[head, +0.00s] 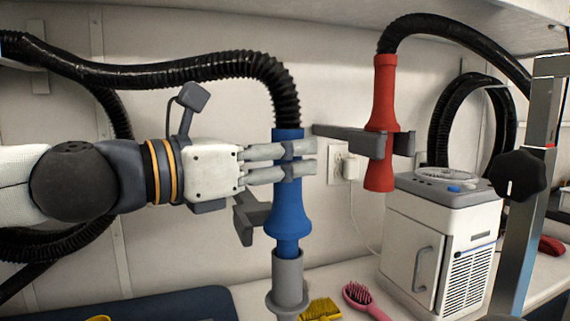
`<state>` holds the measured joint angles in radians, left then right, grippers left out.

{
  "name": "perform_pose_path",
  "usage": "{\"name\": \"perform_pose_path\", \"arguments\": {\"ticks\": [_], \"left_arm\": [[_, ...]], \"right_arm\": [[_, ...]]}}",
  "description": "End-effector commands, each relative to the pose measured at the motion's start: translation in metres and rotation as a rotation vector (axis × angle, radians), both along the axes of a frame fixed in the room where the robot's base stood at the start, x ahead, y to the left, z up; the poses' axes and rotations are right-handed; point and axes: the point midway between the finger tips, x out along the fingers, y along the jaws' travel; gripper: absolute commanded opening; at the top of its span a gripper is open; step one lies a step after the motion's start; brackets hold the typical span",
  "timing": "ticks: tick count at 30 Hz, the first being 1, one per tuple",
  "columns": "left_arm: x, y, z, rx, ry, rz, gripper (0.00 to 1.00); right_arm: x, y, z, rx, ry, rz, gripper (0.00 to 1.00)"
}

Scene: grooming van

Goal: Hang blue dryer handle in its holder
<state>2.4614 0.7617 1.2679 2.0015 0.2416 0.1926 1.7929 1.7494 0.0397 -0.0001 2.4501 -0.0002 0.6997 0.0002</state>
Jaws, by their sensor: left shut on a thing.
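The blue dryer handle (286,221) hangs upright below a ribbed black hose, near the middle of the head view. My left gripper (302,162) comes in from the left and is shut on its upper part. A dark grey wall bracket (246,222), which looks like its holder, is below my gripper and left of the handle. Its right end is hidden behind the handle, so I cannot tell whether they touch. A grey cylindrical piece (288,280) is directly below the handle's lower end. My right gripper is not in view.
A red dryer handle (379,150) hangs in a second grey bracket (350,139) at right. A white cabinet unit (418,245) stands on the counter beyond it. A pink brush (358,294) and yellow brush (322,309) lie below. A metal post (534,200) with a black knob stands at right.

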Motion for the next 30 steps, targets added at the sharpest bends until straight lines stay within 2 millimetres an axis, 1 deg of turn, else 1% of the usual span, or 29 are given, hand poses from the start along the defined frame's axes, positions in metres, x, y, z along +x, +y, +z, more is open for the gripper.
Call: {"name": "perform_pose_path", "arguments": {"ticks": [1,18,22,30], "left_arm": [[0.007,0.002,-0.004,-0.001,0.004,0.002,0.00],[0.060,0.019,-0.016,0.000,0.002,0.003,0.00],[0.071,0.023,-0.013,-0.001,0.002,0.004,0.00],[0.096,0.031,-0.012,0.000,0.000,0.003,0.00]], "right_arm": [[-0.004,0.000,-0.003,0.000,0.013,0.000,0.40],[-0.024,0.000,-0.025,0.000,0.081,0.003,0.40],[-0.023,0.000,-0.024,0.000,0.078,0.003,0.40],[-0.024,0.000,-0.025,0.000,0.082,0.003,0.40]]}}
